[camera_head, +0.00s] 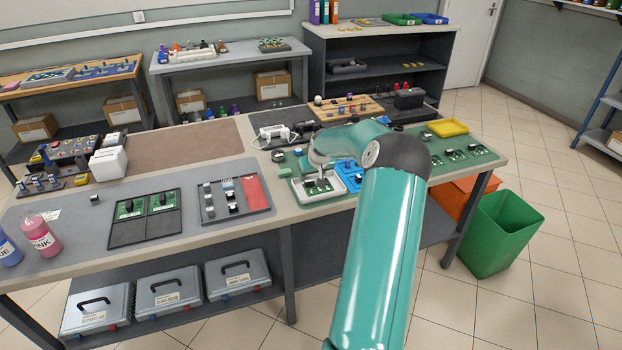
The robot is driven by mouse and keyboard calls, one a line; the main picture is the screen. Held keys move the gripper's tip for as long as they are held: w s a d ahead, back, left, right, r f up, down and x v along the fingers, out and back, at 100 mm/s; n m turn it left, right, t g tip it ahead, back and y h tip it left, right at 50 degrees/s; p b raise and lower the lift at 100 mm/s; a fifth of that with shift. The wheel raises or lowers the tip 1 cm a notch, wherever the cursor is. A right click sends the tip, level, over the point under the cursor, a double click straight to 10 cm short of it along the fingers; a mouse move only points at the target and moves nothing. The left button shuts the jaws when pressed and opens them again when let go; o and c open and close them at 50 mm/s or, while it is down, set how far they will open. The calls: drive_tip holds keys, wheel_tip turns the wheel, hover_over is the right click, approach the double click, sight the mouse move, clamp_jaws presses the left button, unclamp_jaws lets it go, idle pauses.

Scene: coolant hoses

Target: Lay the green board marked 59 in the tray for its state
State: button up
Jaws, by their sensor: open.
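My gripper (318,181) is small in view, jaws open, pointing down over a white tray (297,197) at the middle of the bench. A green board (310,190) with dark parts lies in or at that tray, just under my gripper; whether the jaws touch it I cannot tell. A blue tray (345,176) is right beside it, partly behind my arm. A yellow tray (448,128) lies at the bench's right end. Several more green boards (456,156) lie on the green mat to the right. No number 59 is readable on any board.
At the left, a dark holder (143,230) carries two green boards. A grey parts tray (233,213) with a red section lies between. A white device (273,132) and a wooden rack (347,108) stand behind. Green (503,230) and orange bins are on the floor right.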

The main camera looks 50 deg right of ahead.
drive_tip(key=v, duration=0.9)
drive_tip(key=w+a+r+n, duration=0.1)
drive_tip(key=a+r, duration=0.3)
drive_tip(key=a, duration=0.6)
drive_tip(key=a+r+n+g, duration=0.15)
drive_tip(key=a+r, duration=0.25)
drive_tip(key=a, duration=0.6)
drive_tip(key=w+a+r+n+t, duration=0.1)
drive_tip(key=a+r, duration=0.3)
drive_tip(key=a, duration=0.6)
drive_tip(key=s+a+r+n+t+y, duration=0.1)
drive_tip(key=s+a+r+n+y, duration=0.1)
drive_tip(key=s+a, duration=1.8)
drive_tip(key=a+y, duration=0.1)
drive_tip(key=a, duration=0.1)
drive_tip(key=shift+s+a+r+n, duration=0.25)
drive_tip(key=shift+s+a+n, duration=0.1)
drive_tip(key=shift+s, duration=0.05)
drive_tip(key=c, duration=0.3)
drive_tip(key=shift+c, duration=0.2)
